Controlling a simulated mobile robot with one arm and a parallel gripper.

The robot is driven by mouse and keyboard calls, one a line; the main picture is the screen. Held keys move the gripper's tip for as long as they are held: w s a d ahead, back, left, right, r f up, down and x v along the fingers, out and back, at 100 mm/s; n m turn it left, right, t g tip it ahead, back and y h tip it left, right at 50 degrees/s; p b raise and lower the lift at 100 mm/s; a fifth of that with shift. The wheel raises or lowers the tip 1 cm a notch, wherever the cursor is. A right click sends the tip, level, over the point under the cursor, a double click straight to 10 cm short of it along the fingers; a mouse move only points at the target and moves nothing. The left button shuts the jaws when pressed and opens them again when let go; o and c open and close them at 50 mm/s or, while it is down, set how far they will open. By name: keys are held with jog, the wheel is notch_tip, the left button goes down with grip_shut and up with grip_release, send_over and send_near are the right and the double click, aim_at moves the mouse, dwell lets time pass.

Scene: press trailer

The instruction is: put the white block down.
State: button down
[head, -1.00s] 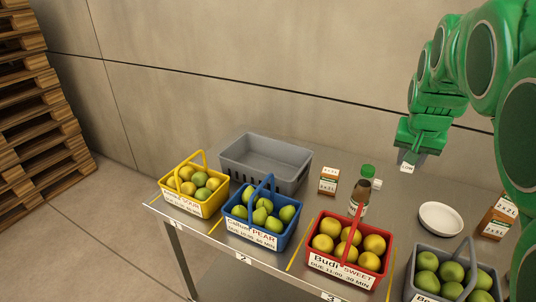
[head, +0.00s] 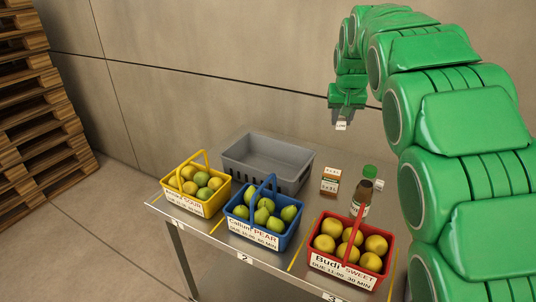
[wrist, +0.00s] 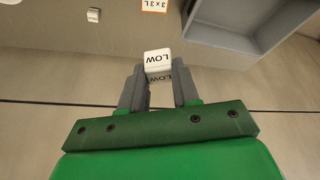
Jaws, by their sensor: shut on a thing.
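My gripper (head: 345,112) is shut on a white block (head: 341,125) and holds it in the air above the back of the metal table (head: 320,220). In the wrist view the white block (wrist: 158,57) sits between the two fingertips (wrist: 160,88), with the word LOW on its faces. A second small white block (wrist: 93,15) stands apart on the table. It also shows in the head view beside the bottle (head: 379,185).
A grey crate (head: 232,164) looks empty at the table's back left. Yellow (head: 196,204), blue (head: 252,232) and red (head: 345,263) fruit baskets line the front. A wall is behind the table.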

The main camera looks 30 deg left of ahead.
jog(key=w+a+n, duration=0.2)
jog(key=a, duration=0.7)
jog(key=n+y, duration=0.2)
send_over(272, 169)
jog(key=s+d, duration=0.4)
notch_tip(272, 169, down, 3)
jog(key=shift+s+a+f+g, duration=0.15)
jog(key=shift+a+f+g, duration=0.1)
jog(key=shift+a, duration=0.2)
jog(key=shift+s+a+f+g, duration=0.15)
jog(key=shift+a+g, duration=0.1)
jog(key=shift+a, duration=0.2)
notch_tip(272, 169, down, 23)
jog(key=shift+f, duration=0.1)
jog(key=c, duration=0.8)
grip_release()
jog(key=v, duration=1.2)
jog(key=shift+a, duration=0.1)
